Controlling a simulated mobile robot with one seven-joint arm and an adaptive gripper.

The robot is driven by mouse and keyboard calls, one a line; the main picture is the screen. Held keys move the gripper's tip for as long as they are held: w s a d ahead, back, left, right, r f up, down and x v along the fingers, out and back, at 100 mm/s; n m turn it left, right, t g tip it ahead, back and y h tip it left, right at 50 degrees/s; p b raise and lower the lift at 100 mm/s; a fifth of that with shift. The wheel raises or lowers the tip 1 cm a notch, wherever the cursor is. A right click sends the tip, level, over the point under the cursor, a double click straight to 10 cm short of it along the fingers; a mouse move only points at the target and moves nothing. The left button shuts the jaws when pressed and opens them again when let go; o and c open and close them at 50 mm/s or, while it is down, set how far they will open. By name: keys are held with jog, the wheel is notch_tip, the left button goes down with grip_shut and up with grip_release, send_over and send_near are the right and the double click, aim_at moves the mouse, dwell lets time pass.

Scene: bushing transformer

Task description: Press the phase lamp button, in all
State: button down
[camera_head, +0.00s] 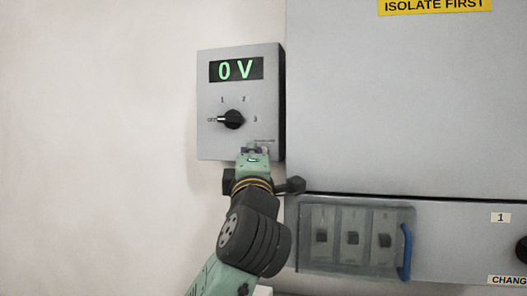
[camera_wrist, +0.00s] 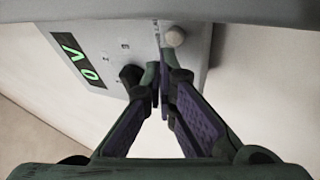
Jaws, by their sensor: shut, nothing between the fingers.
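The grey control box (camera_head: 208,90) on the wall has a green display (camera_head: 236,70) reading "0 V" and a black rotary knob (camera_head: 233,119) with its pointer to the left. Numbers 1, 2 and 3 surround the knob. A small round pale button (camera_wrist: 174,36) shows in the wrist view near the box's edge; its label is too small to read. My gripper (camera_head: 257,149) is shut and empty at the box's lower right, and its fingertips (camera_wrist: 163,80) are close to the button. I cannot tell whether they touch the box. In the head view the gripper partly hides the button area.
A large grey cabinet (camera_head: 400,110) stands right of the box, with a yellow "ISOLATE FIRST" label (camera_head: 434,6). Below is a clear cover (camera_head: 318,262) with a blue handle (camera_head: 406,251) over several switches. The wall (camera_head: 100,120) at left is bare.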

jog(key=shift+w, duration=0.15)
dwell(0.4)
jog(key=shift+w+d, duration=0.1)
jog(key=shift+w, duration=0.15)
